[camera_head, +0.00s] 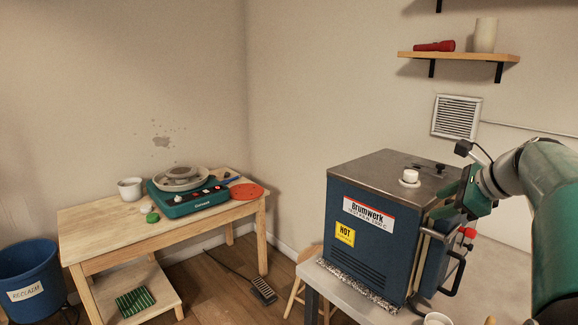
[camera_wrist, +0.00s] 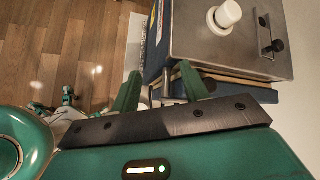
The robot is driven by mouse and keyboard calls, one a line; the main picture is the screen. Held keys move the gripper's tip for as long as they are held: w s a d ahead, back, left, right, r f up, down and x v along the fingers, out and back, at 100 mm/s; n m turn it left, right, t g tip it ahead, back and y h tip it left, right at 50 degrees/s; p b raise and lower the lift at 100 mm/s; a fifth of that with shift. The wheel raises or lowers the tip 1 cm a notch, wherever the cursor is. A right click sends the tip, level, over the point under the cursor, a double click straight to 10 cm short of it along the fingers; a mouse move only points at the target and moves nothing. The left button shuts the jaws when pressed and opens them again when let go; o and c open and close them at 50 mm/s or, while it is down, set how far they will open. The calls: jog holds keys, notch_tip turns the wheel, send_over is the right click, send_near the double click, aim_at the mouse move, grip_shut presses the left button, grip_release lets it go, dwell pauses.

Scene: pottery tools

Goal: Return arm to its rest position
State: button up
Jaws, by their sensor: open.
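My gripper (camera_head: 440,204) is at the end of my green and grey arm, on the right of the head view. It is open, beside the upper right side of the blue kiln (camera_head: 355,262), near its lid edge. In the wrist view, the two green fingers of my gripper (camera_wrist: 160,84) stand apart with nothing held between them. The kiln's grey metal top (camera_wrist: 190,40) lies just beyond them in that view. I cannot tell whether a finger touches the kiln.
A white knob (camera_head: 410,176) sits on the kiln top. A black handle (camera_head: 459,273) juts from its right side. The kiln stands on a grey table (camera_head: 335,288). A wooden table (camera_head: 100,222) with a green pottery wheel (camera_head: 190,201) and a blue bucket (camera_head: 28,270) are left. A shelf (camera_head: 460,56) hangs above.

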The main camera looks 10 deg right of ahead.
jog(key=s+a+f+n+g+h, duration=0.1)
jog(key=s+a+f+n+g, duration=0.15)
jog(key=a+n, duration=0.6)
jog(key=s+a+f+n+g, duration=0.1)
jog(key=s+a+f+n, duration=0.3)
jog(key=a, duration=1)
jog(key=s+a+f+n+h, duration=0.1)
jog(key=s+a+f+n, duration=0.7)
jog(key=n, duration=0.5)
jog(key=s+f, duration=0.1)
jog(key=s, duration=0.1)
jog(key=shift+s, duration=0.4)
jog(key=shift+a, duration=0.1)
jog(key=shift+c, duration=1)
